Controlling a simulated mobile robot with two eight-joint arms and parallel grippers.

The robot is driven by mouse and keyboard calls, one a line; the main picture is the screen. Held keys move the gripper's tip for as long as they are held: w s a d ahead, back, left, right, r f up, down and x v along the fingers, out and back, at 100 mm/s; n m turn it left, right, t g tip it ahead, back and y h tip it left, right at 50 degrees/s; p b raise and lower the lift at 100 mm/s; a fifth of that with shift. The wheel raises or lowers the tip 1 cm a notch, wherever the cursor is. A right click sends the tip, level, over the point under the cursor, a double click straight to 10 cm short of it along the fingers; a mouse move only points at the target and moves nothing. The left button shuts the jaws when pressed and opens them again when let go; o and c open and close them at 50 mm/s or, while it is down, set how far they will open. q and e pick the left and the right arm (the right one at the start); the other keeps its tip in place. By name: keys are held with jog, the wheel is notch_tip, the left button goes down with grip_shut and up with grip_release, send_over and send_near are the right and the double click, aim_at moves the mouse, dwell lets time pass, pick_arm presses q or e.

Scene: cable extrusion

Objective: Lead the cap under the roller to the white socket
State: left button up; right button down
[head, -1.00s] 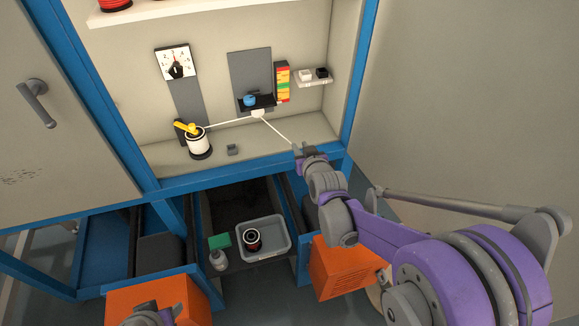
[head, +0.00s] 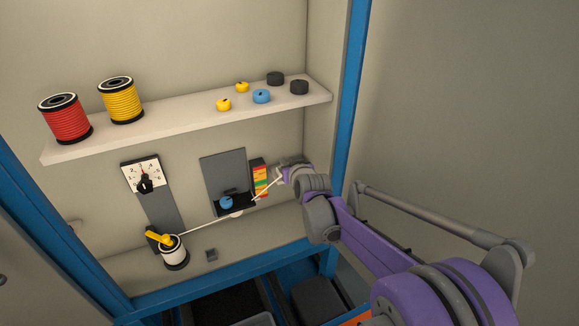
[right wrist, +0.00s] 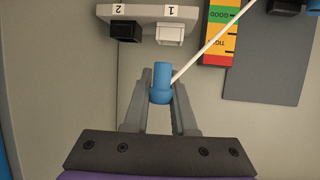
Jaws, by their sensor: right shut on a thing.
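My right gripper (head: 282,172) is shut on the blue cap (right wrist: 160,85) at the end of the white cable (head: 204,227). The cable runs from the white spool (head: 174,254) to the white roller (head: 237,214), bends there, and rises right to the gripper. The roller sits below a black ledge with a blue knob (head: 226,202). In the right wrist view the white socket (right wrist: 170,33), labelled 1, is just beyond the cap, slightly right and apart from it. The gripper hides the sockets in the head view. My left gripper is out of view.
A black socket (right wrist: 126,31), labelled 2, sits beside the white one on a small bracket (right wrist: 148,22). A coloured gauge (head: 259,177) stands close left of the gripper. A shelf (head: 190,120) with spools and knobs hangs above. A dial (head: 142,174) is further left.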

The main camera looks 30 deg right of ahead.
aim_at(278, 149)
jog(key=w, duration=0.6)
jog(key=shift+w+d+f, duration=0.15)
jog(key=shift+w+d, duration=0.1)
jog(key=shift+s+a+f+b, duration=0.15)
jog(key=shift+f+b, duration=0.2)
jog(key=shift+f, duration=0.3)
jog(key=shift+s+d+f+b, duration=0.15)
jog(key=shift+f+b, duration=0.15)
jog(key=shift+f, duration=0.3)
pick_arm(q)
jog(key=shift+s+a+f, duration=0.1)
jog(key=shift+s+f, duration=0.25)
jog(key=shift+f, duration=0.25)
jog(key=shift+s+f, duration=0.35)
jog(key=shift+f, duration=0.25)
pick_arm(e)
jog(key=shift+a+f, duration=0.1)
jog(key=shift+f, duration=0.3)
pick_arm(q)
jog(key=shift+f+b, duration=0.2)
jog(key=shift+b, duration=0.15)
pick_arm(e)
jog(key=shift+f, duration=0.4)
